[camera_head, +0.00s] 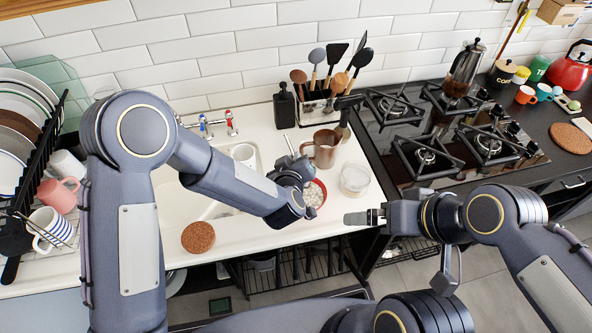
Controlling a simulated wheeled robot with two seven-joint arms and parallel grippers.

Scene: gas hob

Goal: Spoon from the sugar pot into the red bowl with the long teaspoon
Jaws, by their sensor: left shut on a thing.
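The red bowl (321,186) stands on the white counter, partly hidden behind my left gripper, with pale contents showing inside. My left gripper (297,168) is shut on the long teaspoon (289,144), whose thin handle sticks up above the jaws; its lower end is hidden. The gripper is at the bowl's left side; I cannot tell whether they touch. A clear round pot with pale contents, seemingly the sugar pot (355,181), stands right of the bowl. My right gripper (348,218) points left in front of this pot, apparently empty; its jaw opening is unclear.
A brown metal jug (326,150) stands just behind the bowl. The utensil holder (318,108) and a dark bottle (284,107) are at the wall. The gas hob (450,138) is to the right. A cork mat (198,237) lies on the counter's front left, near the sink.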

